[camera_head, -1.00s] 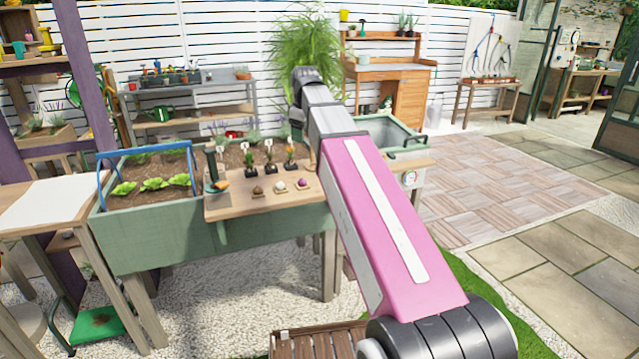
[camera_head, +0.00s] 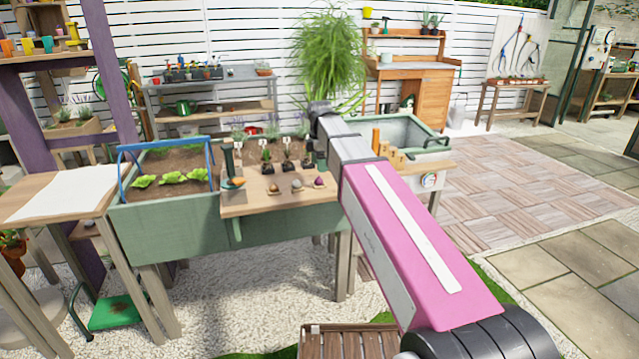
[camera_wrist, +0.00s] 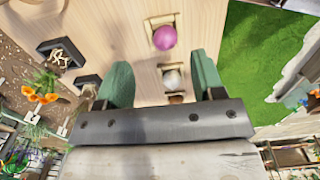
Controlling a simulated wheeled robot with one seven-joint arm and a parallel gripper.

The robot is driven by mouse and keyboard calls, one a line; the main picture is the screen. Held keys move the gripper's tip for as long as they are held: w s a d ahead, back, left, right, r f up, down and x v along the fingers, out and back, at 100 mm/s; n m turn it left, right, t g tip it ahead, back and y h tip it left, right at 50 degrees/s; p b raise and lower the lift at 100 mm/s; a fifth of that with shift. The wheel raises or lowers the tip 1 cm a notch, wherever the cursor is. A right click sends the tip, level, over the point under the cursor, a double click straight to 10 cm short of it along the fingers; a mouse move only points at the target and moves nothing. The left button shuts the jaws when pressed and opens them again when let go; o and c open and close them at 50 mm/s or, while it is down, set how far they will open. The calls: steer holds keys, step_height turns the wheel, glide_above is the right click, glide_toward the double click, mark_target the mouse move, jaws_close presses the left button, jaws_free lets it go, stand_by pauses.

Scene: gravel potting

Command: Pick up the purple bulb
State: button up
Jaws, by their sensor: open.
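The purple bulb (camera_wrist: 164,38) sits in a small square wooden holder on the wooden board, in the upper middle of the wrist view. In the head view the purple bulb (camera_head: 319,182) is the rightmost of a row of three bulbs. My gripper (camera_wrist: 160,62) is open, its two green fingers spread above the board. The purple bulb shows beyond the fingertips, a little above the gap between them in the picture, and nothing is held. In the head view my arm comes in from the lower right; I cannot make out the fingers clearly there.
A white bulb (camera_wrist: 173,79) and a brown bulb (camera_wrist: 176,98), partly hidden by my gripper, line up below the purple one. Black pots with plants (camera_wrist: 60,53) stand to the left. The wooden board (camera_head: 240,205) lies across the green planter (camera_head: 165,240). Grass lies right of the board.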

mark_target(319, 178)
steer(key=f, duration=0.4)
steer(key=shift+s+a+f, duration=0.15)
steer(key=shift+s+f, duration=0.25)
steer(key=shift+f, duration=0.55)
steer(key=c, duration=0.7)
